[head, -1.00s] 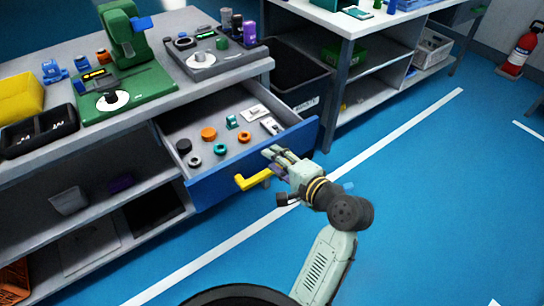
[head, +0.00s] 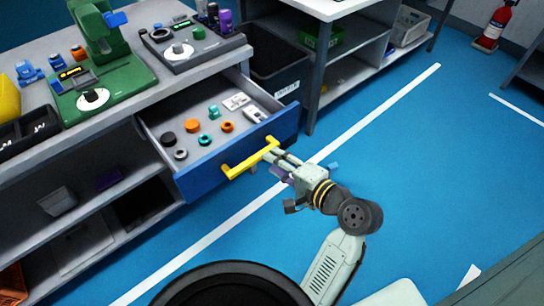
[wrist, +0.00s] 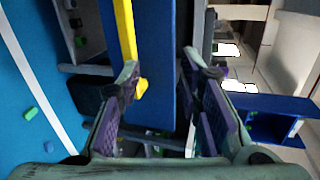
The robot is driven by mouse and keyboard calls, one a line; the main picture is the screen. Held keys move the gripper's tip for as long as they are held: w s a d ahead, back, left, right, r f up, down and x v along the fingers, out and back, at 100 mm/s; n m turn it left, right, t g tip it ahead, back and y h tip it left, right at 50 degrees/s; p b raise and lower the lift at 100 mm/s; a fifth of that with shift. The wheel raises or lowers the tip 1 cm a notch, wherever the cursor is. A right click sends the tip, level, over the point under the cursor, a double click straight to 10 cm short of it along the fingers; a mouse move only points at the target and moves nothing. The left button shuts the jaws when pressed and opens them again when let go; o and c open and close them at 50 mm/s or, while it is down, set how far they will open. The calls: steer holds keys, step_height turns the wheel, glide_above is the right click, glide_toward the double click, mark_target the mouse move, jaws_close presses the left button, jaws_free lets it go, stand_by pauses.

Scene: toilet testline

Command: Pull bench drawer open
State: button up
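The bench drawer (head: 242,152) is pulled out of the bench, with its inside and contents in view. Its blue front carries a yellow bar handle (head: 250,158), which shows along its full length in the head view. My gripper (head: 274,162) is at the right end of the handle, just in front of the drawer. In the wrist view its two fingers (wrist: 162,66) are apart, with the blue drawer front (wrist: 156,50) beyond the gap. The yellow handle (wrist: 127,35) shows by the left fingertip; I cannot tell whether they touch.
The drawer holds several small parts, such as an orange ring (head: 192,126). A green machine (head: 95,90) and a grey device (head: 195,42) stand on the bench top. A black bin (head: 275,65) stands right of the drawer.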

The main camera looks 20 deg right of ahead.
steer(key=shift+v, duration=0.8)
steer(key=shift+f, duration=0.1)
steer(key=shift+p, duration=0.65)
